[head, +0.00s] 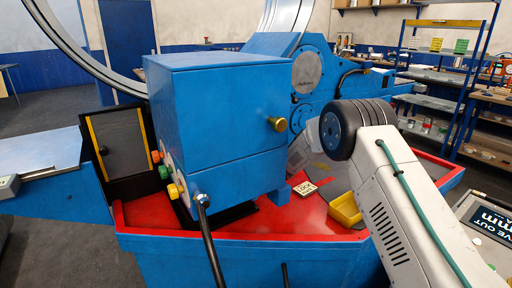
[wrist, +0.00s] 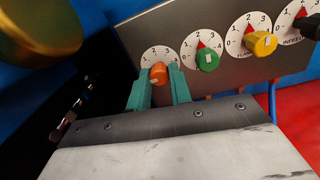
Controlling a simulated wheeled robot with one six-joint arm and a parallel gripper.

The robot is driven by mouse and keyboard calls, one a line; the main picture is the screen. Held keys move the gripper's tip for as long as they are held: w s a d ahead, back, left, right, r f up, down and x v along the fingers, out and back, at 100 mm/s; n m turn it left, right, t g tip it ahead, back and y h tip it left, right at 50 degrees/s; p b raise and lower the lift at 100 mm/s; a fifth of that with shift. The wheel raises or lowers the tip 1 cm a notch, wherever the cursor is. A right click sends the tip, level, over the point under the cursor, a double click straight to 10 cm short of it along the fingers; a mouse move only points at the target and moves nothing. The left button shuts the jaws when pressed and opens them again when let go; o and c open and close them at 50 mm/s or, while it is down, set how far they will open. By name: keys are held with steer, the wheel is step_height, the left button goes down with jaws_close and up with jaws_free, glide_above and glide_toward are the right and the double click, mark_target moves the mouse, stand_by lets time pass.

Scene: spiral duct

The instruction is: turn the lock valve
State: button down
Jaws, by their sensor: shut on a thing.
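A metal panel (wrist: 222,72) in the wrist view carries a row of white dials with coloured knobs. My gripper (wrist: 160,84) has its two teal fingers on either side of the orange knob (wrist: 159,73), the leftmost one, and is shut on it. A red pointer shows just above this knob, toward the top of its dial. The label under this dial is hidden by the fingers, so I cannot read whether it is the lock valve.
Green (wrist: 207,60) and yellow (wrist: 261,43) knobs stand to the right, with a black one (wrist: 306,25) beyond. A blurred brass-coloured knob (wrist: 40,30) is close at upper left. In the head view, the blue cabinet (head: 215,110) stands on a red-topped bench near a yellow bin (head: 345,209).

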steer(key=shift+f, duration=0.1)
steer(key=c, duration=1.3)
jaws_free()
steer(key=v, duration=0.8)
steer(key=shift+w, duration=0.1)
